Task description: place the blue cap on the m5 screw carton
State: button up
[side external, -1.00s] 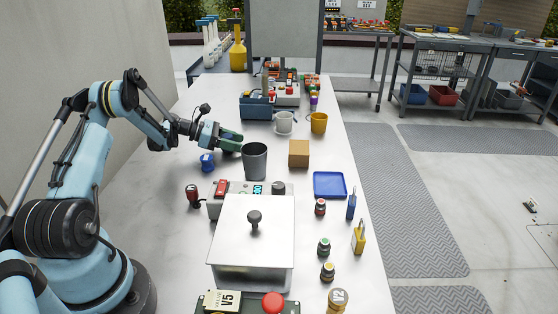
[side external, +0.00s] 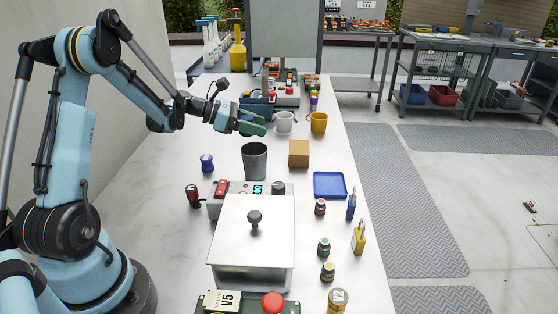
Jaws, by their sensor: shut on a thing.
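My gripper (side external: 256,123) has green fingers and is raised over the table, above and behind the dark grey cup. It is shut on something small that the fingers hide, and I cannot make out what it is. A plain brown box (side external: 299,154), which looks like the screw carton, stands right of the cup; no label is readable and no cap shows on its top. A small blue object (side external: 207,163) stands on the table left of the cup, apart from my gripper; I cannot tell whether it is the blue cap.
The dark grey cup (side external: 255,161) stands between the blue object and the box. A white mug (side external: 284,122) and a yellow mug (side external: 319,123) stand behind the box. A blue tray (side external: 330,185) lies in front of it. A lidded metal box (side external: 252,240) fills the near middle.

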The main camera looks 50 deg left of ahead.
jog(key=w+d+r+n+y, duration=0.1)
jog(key=w+d+r, duration=0.25)
jog(key=d, duration=0.55)
jog(key=w+d+r, duration=0.2)
jog(key=w+d, duration=0.3)
jog(key=d, duration=0.4)
jog(key=t, duration=0.1)
send_over(306, 146)
notch_tip(306, 146, down, 7)
jog(key=shift+f, duration=2.15)
jog(key=shift+f, duration=0.15)
jog(key=o, duration=1)
